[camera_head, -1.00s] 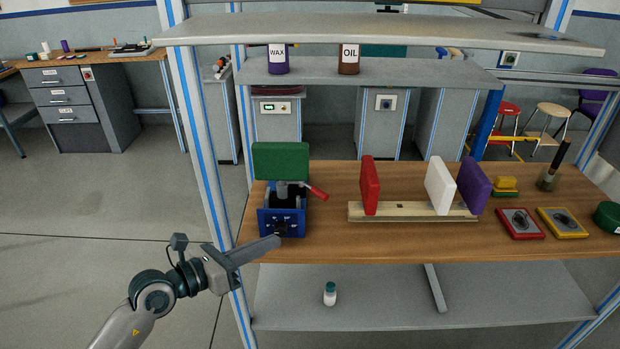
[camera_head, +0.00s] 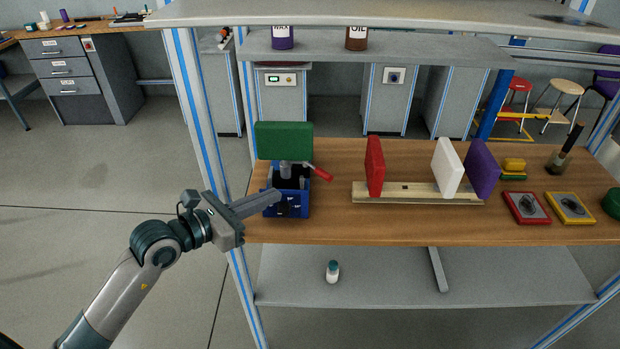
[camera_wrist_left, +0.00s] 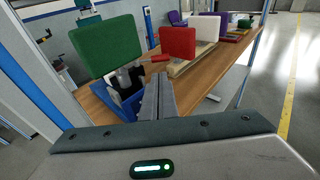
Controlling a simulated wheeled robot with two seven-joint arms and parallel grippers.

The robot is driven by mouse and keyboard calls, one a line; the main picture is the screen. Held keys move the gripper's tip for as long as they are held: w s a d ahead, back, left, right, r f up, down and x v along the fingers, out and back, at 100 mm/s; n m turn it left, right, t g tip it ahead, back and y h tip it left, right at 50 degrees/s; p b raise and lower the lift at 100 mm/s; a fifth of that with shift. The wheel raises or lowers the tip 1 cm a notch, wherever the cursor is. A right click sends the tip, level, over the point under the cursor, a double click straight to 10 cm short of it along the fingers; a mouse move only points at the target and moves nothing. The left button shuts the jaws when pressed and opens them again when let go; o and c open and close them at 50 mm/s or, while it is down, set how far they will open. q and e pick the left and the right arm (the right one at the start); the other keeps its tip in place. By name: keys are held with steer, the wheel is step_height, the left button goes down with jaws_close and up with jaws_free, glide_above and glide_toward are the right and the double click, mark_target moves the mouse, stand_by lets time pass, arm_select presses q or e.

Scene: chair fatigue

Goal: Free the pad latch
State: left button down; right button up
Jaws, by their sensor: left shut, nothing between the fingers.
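A blue fixture (camera_head: 290,204) stands at the left end of the wooden workbench, with a green pad (camera_head: 284,141) upright on top. A lever with a red handle (camera_head: 318,172) sticks out to the right of the pad's mount. My left gripper (camera_head: 276,197) is shut and empty, with its fingertips at the front left of the blue fixture. I cannot tell whether they touch it. In the left wrist view the shut fingers (camera_wrist_left: 159,97) point towards the bench, just right of the blue fixture (camera_wrist_left: 120,102). The latch itself is not clearly visible. My right gripper is not in view.
A wooden rack (camera_head: 420,194) holds a red pad (camera_head: 374,166), a white pad (camera_head: 446,167) and a purple pad (camera_head: 481,168). Red (camera_head: 526,207) and yellow (camera_head: 570,207) trays lie at the right. A small bottle (camera_head: 332,271) stands on the lower shelf. Bench front is clear.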

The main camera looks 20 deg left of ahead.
arm_select(q)
steer(key=p, duration=0.5)
glide_toward(321, 175)
steer(key=x, duration=0.5)
steer(key=shift+w, duration=0.15)
steer(key=shift+w+d+f, duration=0.25)
steer(key=shift+w+d, duration=0.1)
steer(key=shift+w, duration=0.15)
